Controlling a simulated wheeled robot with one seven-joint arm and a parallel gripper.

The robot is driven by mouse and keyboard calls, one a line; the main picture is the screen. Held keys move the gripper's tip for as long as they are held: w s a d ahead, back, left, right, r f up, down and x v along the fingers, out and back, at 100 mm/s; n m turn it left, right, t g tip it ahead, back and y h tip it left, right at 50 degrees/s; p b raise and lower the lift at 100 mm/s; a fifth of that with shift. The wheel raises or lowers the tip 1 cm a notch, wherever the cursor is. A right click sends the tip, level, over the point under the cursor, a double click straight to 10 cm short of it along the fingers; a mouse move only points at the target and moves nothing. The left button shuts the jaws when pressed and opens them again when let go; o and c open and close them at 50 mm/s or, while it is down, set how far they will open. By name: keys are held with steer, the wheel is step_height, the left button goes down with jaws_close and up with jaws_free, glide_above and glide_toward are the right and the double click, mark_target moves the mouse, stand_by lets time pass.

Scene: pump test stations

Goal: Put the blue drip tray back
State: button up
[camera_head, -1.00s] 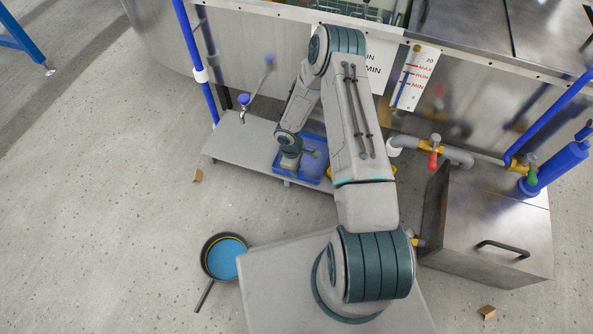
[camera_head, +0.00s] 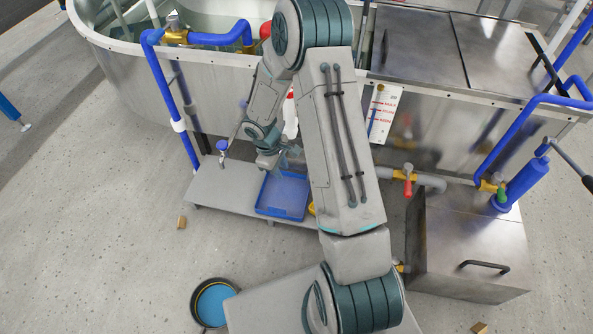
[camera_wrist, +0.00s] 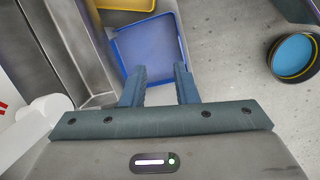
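The blue drip tray (camera_head: 284,195) lies on the low grey shelf (camera_head: 222,188) at the foot of the tank. It looks flat and empty, and it also shows in the wrist view (camera_wrist: 148,47). My gripper (camera_head: 283,160) is above the far part of the tray in the head view.
A yellow tray (camera_wrist: 125,4) sits beside the blue one. A blue-handled tap (camera_head: 222,148) stands at the left. A pan of blue liquid (camera_head: 213,303) and a small brown block (camera_head: 181,222) are on the floor. A metal box (camera_head: 465,245) stands at the right.

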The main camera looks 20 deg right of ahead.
steer(key=s+d+r+m, duration=0.1)
steer(key=s+r+m, duration=0.15)
steer(key=r, duration=0.75)
steer(key=s+a+r+m+t+y, duration=0.1)
steer(key=s+r+m, duration=0.5)
steer(key=s+r, duration=1)
steer(key=s+a+y, duration=0.1)
steer(key=s+a, duration=0.1)
steer(key=shift+s+a+r+t, duration=0.2)
steer(key=shift+s+t, duration=0.1)
steer(key=shift+s, duration=0.1)
step_height(320, 180, up, 35)
steer(key=t+p, duration=0.1)
steer(key=p, duration=3.1)
steer(key=shift+d+t, duration=0.2)
steer(key=shift+t, duration=0.1)
steer(key=shift+r+m, duration=0.1)
steer(key=shift+m, duration=0.15)
